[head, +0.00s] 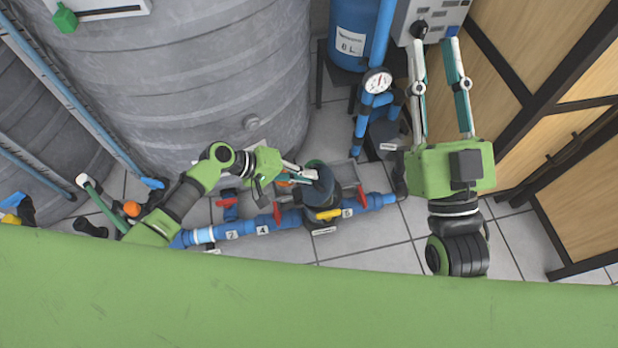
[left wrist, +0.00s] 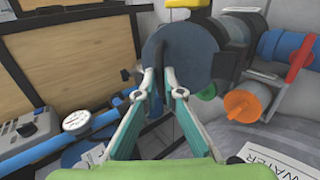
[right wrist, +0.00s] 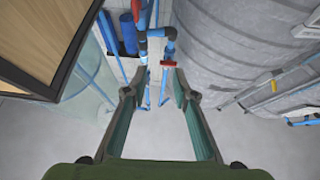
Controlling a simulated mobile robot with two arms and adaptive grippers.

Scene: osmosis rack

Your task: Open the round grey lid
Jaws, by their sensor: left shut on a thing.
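The round grey lid (head: 322,187) is a dark blue-grey disc on top of a housing in the blue pipe line, at the middle of the head view. In the left wrist view the lid (left wrist: 195,48) fills the upper middle, with a dark raised handle (left wrist: 136,52) across it. My left gripper (head: 311,175) is at the lid, its fingers shut on the handle; the fingertips (left wrist: 161,80) partly cover it. My right gripper (head: 434,42) is held well away at the upper right, with its fingers wide apart and empty, as the right wrist view (right wrist: 157,80) also shows.
A large grey tank (head: 200,75) stands behind my left arm. The blue pipe (head: 235,228) with red-handled valves runs along the floor. A pressure gauge (head: 376,82) and a control box (head: 435,15) are near my right gripper. Wooden cabinets (head: 580,150) bound the right side.

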